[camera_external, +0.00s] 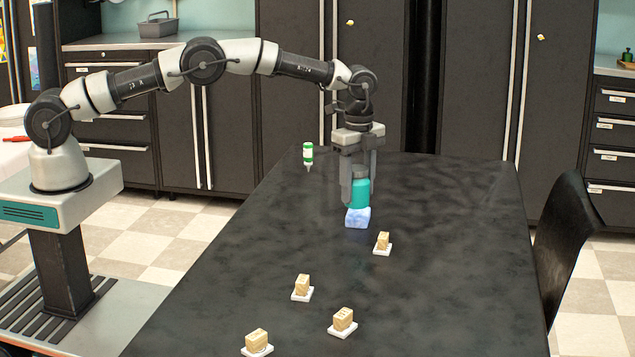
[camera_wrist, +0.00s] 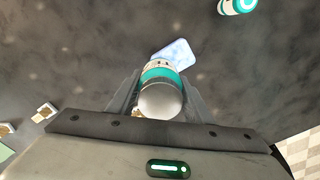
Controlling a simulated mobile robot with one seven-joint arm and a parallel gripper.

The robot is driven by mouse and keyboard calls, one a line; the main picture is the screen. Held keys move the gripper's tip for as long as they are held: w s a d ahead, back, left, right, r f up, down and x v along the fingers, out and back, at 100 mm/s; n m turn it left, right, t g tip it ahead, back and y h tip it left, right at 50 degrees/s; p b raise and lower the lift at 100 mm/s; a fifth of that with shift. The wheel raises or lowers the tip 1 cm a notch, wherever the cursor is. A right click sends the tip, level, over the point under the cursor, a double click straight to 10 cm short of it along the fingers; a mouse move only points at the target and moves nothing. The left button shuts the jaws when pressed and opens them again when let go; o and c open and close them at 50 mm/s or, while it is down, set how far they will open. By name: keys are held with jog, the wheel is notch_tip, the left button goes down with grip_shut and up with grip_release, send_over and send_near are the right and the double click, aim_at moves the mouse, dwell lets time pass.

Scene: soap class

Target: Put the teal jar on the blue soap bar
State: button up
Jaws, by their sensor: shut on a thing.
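The teal jar (camera_external: 359,192) is upright between the fingers of my gripper (camera_external: 359,183), which is shut on it. In the wrist view the jar (camera_wrist: 160,92) shows from above, with its grey lid toward the camera and my gripper's fingers (camera_wrist: 158,97) on both sides. The blue soap bar (camera_external: 357,218) is on the dark table, directly below the jar in the external view. In the wrist view the soap bar (camera_wrist: 176,54) shows partly past the jar's far side. I cannot tell whether the jar's base touches the soap.
On the dark table (camera_external: 440,270), several tan blocks on white dishes stand nearer the camera, one (camera_external: 382,242) just right of the soap. A green and white bottle (camera_external: 308,156) stands at the far left. A black chair (camera_external: 568,250) is at the right edge.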

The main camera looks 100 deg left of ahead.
aim_at(357, 199)
jog(key=shift+f, duration=1.4)
jog(key=shift+f, duration=0.15)
jog(key=o, duration=1.2)
